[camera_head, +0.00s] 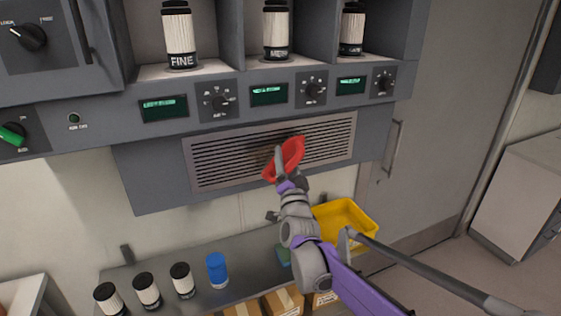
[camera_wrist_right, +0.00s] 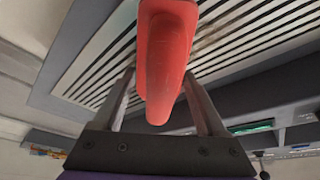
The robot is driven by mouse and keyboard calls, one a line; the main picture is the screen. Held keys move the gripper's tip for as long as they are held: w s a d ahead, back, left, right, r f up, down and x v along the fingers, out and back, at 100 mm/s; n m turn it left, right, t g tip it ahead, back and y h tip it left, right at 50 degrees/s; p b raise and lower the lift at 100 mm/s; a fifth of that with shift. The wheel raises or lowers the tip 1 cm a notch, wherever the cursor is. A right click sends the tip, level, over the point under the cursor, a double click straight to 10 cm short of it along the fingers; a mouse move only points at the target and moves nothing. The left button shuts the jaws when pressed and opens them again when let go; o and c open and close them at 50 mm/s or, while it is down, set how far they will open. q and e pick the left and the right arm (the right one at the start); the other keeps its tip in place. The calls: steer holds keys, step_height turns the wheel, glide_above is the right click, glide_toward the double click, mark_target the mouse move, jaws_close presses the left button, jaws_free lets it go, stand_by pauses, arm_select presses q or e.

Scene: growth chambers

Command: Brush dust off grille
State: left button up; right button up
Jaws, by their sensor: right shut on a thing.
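The grille (camera_head: 215,168) is a slatted panel in a light frame on the grey front below the controls. A dark brownish dust patch (camera_head: 258,157) shows on its middle, partly hidden by the red brush (camera_head: 291,152). My right gripper (camera_head: 281,166) is shut on the brush and holds it in front of the grille's middle. In the wrist view the brush (camera_wrist_right: 167,60) sits between the fingers of my right gripper (camera_wrist_right: 160,85), with the slats (camera_wrist_right: 100,65) behind it. I cannot tell whether the brush touches the slats. My left gripper is not in view.
Above the grille are dials and green displays (camera_head: 269,94), with black-and-white bottles (camera_head: 179,35) in cubbies. A yellow bin (camera_head: 347,215) stands at right, near a door handle (camera_head: 391,149).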

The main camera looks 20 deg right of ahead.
steer(key=shift+d+r+p, duration=0.1)
steer(key=shift+d+p, duration=0.2)
steer(key=shift+d, duration=1.35)
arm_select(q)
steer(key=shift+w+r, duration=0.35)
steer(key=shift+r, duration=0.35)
arm_select(e)
steer(key=shift+w+d, duration=0.1)
steer(key=shift+d, duration=1.85)
steer(key=shift+w+d+b, duration=0.1)
steer(key=shift+d+b, duration=0.25)
steer(key=shift+d, duration=1.3)
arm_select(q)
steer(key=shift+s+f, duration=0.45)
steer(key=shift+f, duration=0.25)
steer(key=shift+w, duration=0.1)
arm_select(e)
steer(key=shift+a, duration=0.1)
steer(key=shift+a+p, duration=0.35)
steer(key=shift+a, duration=0.7)
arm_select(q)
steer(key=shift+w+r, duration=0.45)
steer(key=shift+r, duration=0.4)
arm_select(e)
steer(key=shift+a, duration=0.75)
